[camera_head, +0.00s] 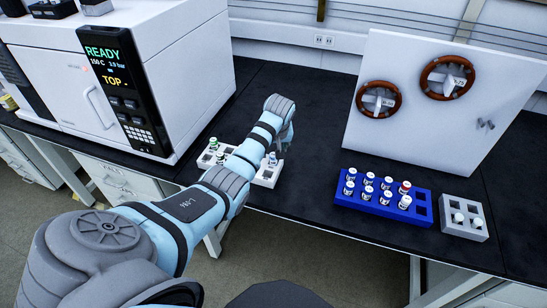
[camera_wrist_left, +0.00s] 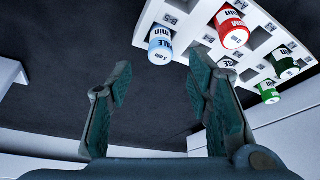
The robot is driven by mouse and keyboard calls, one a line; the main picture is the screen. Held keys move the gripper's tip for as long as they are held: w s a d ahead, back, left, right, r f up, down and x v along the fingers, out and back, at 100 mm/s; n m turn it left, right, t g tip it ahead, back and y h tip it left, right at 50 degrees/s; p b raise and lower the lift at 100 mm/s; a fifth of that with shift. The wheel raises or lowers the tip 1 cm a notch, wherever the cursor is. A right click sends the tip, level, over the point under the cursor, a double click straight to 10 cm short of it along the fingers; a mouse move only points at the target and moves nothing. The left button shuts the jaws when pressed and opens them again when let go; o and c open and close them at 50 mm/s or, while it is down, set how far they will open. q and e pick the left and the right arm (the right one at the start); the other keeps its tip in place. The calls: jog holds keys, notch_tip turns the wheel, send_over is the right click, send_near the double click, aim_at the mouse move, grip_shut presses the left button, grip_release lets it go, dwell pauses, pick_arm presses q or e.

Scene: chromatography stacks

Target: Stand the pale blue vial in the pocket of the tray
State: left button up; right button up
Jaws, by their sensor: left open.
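The pale blue vial (camera_wrist_left: 160,47) shows in the left wrist view at the near edge of a white labelled rack (camera_wrist_left: 195,12); its foot is hard to see. In the head view the vial (camera_head: 272,159) is at the right part of the white rack (camera_head: 265,180), partly behind my arm. My left gripper (camera_wrist_left: 160,75) is open and empty, its fingers on either side below the vial's cap, apart from it. In the head view the gripper (camera_head: 284,145) is mostly hidden by its wrist. My right gripper is out of view.
Red and green vials (camera_wrist_left: 232,30) stand in the white rack. A blue rack (camera_head: 422,208) with several vials and a grey tray (camera_head: 450,229) with two white-capped vials and open pockets stand right. A white panel (camera_head: 440,110) stands behind them. The dark bench between is clear.

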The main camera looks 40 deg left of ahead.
aim_at(273, 155)
pick_arm(q)
jog(key=b+x, duration=0.1)
jog(key=x, duration=0.3)
jog(key=shift+s+d+f+b, duration=0.1)
jog(key=shift+s+f+b, duration=0.05)
jog(key=shift+f+b, duration=0.25)
jog(key=shift+r, duration=0.1)
grip_shut()
